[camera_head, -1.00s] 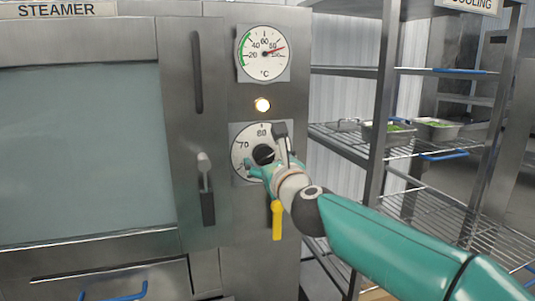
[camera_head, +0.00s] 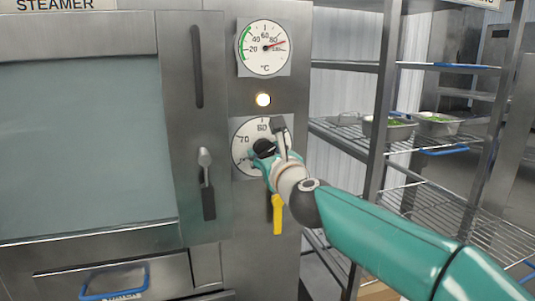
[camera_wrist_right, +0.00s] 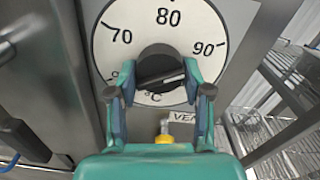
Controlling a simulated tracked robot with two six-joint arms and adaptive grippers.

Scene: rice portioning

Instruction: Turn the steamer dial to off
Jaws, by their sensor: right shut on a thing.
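The steamer dial (camera_head: 240,148) is a white disc with a black knob (camera_head: 264,147), set on the steamer's steel panel below a lit lamp. In the right wrist view, the dial face (camera_wrist_right: 217,32) shows 70, 80 and 90. The knob (camera_wrist_right: 157,62) there has a pale pointer line, toward the lower right. My right gripper (camera_head: 268,155) is at the knob, and in the wrist view its two fingers (camera_wrist_right: 160,88) are shut around the knob's sides. The gripper hides part of the dial. My left gripper is not in view.
Above are the lit lamp (camera_head: 263,100) and a round thermometer (camera_head: 265,47). A yellow valve handle (camera_head: 277,214) hangs below the dial. The steamer door handle (camera_head: 207,175) is to the left. A cooling rack (camera_head: 345,148) with pans (camera_head: 388,130) stands at right.

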